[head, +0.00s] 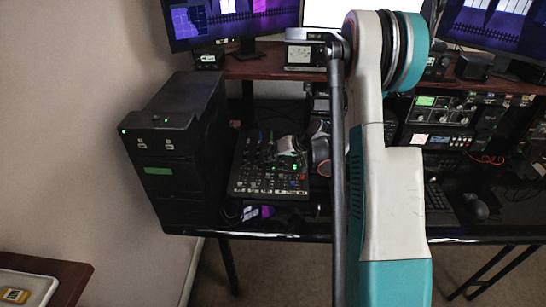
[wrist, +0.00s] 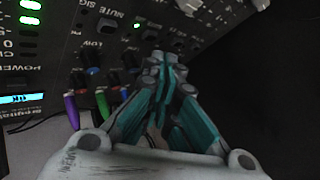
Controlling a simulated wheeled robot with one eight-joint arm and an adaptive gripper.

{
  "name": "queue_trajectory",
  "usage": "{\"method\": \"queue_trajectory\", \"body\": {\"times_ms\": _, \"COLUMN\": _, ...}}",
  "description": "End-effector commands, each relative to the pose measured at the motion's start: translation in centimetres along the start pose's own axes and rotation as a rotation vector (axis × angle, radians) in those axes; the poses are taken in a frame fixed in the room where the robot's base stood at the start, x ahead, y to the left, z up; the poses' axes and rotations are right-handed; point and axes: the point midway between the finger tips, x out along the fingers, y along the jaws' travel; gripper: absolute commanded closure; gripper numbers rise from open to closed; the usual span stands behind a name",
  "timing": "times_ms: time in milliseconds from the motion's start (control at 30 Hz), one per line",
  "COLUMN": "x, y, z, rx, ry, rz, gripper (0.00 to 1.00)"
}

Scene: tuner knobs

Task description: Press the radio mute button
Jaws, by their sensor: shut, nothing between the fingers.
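The mixer-like radio panel (wrist: 60,45) fills the upper left of the wrist view, with knobs, lit green indicators and a printed "MUTE SIG" label. A dark button (wrist: 105,27) sits beside that label; I cannot tell for certain that it is the mute button. In the head view the panel (head: 262,180) lies on the desk beside the black tower. My gripper (wrist: 160,60) is shut and empty, its fingertips close over the panel below the label. I cannot tell whether they touch it. The gripper also shows over the panel's upper right in the head view (head: 293,150).
Purple and green knobs or plugs (wrist: 88,105) stand close to the left of my fingers. The black tower (head: 175,150) stands left of the panel. A wooden shelf (head: 250,68) with monitors runs behind. Radio equipment (head: 437,120) and a mouse (head: 477,207) are at the right.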

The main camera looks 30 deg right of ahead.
Motion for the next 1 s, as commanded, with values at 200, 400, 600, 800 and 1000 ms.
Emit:
{"method": "queue_trajectory", "body": {"times_ms": 200, "x": 0.0, "y": 0.0, "z": 0.0, "rx": 0.0, "ry": 0.0, "rz": 0.0, "gripper": 1.0}}
{"method": "queue_trajectory", "body": {"times_ms": 400, "x": 0.27, "y": 0.19, "z": 0.21, "rx": 0.0, "ry": 0.0, "rz": 0.0, "gripper": 1.0}}
{"method": "queue_trajectory", "body": {"times_ms": 600, "x": 0.66, "y": 0.48, "z": 0.51, "rx": 0.0, "ry": 0.0, "rz": 0.0, "gripper": 1.0}}
{"method": "queue_trajectory", "body": {"times_ms": 800, "x": 0.59, "y": 0.44, "z": 0.45, "rx": 0.0, "ry": 0.0, "rz": 0.0, "gripper": 1.0}}
{"method": "queue_trajectory", "body": {"times_ms": 1000, "x": 0.64, "y": 0.47, "z": 0.49, "rx": 0.0, "ry": 0.0, "rz": 0.0, "gripper": 1.0}}
